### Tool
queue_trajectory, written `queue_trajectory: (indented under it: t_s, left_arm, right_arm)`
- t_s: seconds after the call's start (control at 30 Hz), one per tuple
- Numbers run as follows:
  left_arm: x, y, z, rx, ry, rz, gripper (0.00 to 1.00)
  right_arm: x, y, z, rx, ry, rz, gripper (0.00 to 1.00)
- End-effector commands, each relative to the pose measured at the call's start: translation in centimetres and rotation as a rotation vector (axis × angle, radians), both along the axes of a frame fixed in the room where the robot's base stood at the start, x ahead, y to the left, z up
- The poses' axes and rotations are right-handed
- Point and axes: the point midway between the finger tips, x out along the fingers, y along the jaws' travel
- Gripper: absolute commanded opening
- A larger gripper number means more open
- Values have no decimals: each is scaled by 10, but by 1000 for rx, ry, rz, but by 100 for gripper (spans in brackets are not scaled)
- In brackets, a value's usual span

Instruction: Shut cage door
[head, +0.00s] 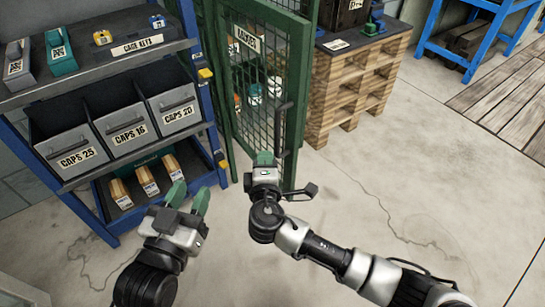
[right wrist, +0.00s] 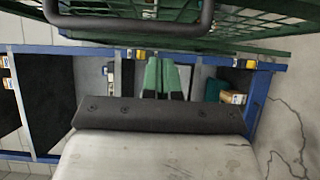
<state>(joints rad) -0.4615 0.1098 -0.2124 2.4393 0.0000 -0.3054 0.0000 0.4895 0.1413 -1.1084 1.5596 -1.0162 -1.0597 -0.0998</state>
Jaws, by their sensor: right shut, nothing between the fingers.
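The cage door (head: 262,68) is a green framed mesh panel in the middle of the head view. It appears to stand out from the cage front; how far it is open I cannot tell. Its dark upright handle (head: 285,128) is near the right edge, and the handle bar also crosses the top of the right wrist view (right wrist: 130,24). My right gripper (head: 264,158) is shut and empty, just in front of the door by the handle's lower end. Contact is unclear. My left gripper (head: 188,196) is open and empty, further left, in front of the shelf.
A blue shelf rack (head: 118,52) with grey cap bins (head: 128,130) and boxes stands left, close to the door. A pallet stack (head: 350,85) stands to the right behind the door. The concrete floor (head: 375,170) at right is clear.

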Motion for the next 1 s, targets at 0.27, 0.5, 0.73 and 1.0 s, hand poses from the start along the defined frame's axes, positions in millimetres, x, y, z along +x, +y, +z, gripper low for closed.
queue_trajectory:
  t_s: [0.27, 0.5, 0.73, 1.0]
  left_arm:
    - [-1, -2, 12, -26, -95, -5, 39]
    - [-1, -2, 13, -27, -99, -5, 39]
    - [-1, -2, 13, -28, -104, -5, 39]
    - [-3, -4, 25, -57, -210, -14, 39]
  right_arm:
    - [17, -17, -1, -1, 0, 0, 0]
    - [17, -17, -1, 0, 1, 0, 0]
    - [19, -21, -1, -1, 1, 9, 0]
    - [36, -63, -2, -4, -1, 100, 0]
